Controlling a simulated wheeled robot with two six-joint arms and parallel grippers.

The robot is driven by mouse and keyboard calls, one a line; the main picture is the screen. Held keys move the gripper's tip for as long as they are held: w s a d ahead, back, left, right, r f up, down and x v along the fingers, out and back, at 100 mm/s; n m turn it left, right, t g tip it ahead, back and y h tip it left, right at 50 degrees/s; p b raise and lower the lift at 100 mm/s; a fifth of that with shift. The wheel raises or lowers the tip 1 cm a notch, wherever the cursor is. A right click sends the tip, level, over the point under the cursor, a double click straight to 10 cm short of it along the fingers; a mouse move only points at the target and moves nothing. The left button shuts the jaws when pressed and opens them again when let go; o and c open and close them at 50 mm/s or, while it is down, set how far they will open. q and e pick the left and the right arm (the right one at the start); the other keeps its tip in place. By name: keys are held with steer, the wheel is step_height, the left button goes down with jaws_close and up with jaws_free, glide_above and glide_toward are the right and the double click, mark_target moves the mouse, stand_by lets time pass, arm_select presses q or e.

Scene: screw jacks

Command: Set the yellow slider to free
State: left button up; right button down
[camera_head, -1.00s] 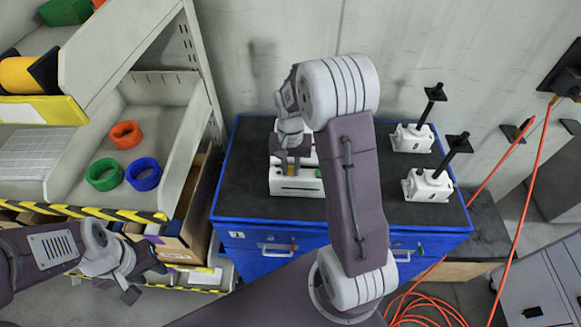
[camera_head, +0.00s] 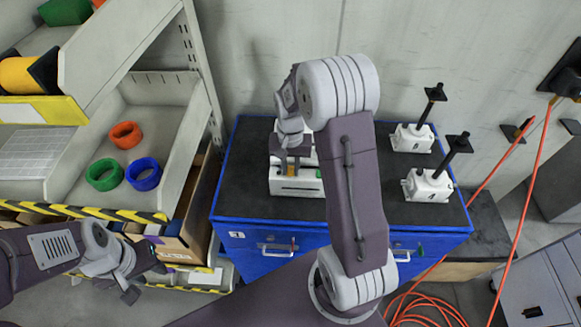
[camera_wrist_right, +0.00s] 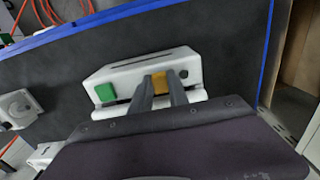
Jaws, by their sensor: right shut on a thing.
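A white box (camera_head: 297,188) with a dark slot stands on the blue cabinet's dark top. In the right wrist view the white box (camera_wrist_right: 140,68) shows a slot, a green square (camera_wrist_right: 105,92) and a small dark hole. The yellow slider (camera_wrist_right: 157,77) sits on the box, between the green square and the hole. My right gripper (camera_wrist_right: 160,86) has its two fingers shut on the slider. In the head view the right gripper (camera_head: 290,164) reaches down onto the box. My left gripper (camera_head: 137,286) hangs at lower left, away from the box; its jaw opening is unclear.
Two white screw jacks (camera_head: 411,138) with black posts stand at the cabinet's right. The dark cabinet top (camera_head: 240,170) is clear left of the box. A shelf bin (camera_head: 163,115) with orange, green and blue rings stands left. Orange hoses (camera_head: 530,190) hang at right.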

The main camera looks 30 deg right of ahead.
mark_target(301, 175)
steer(key=shift+r, duration=0.1)
steer(key=shift+s+d, duration=0.4)
steer(key=shift+d, duration=0.35)
steer(key=shift+s+d, duration=0.4)
steer(key=shift+d, duration=0.35)
steer(key=c, duration=1.2)
jaws_free()
steer(key=shift+c, duration=0.2)
steer(key=shift+s+a, duration=0.1)
steer(key=shift+r, duration=0.1)
step_height(301, 175, up, 9)
steer(key=b, duration=0.2)
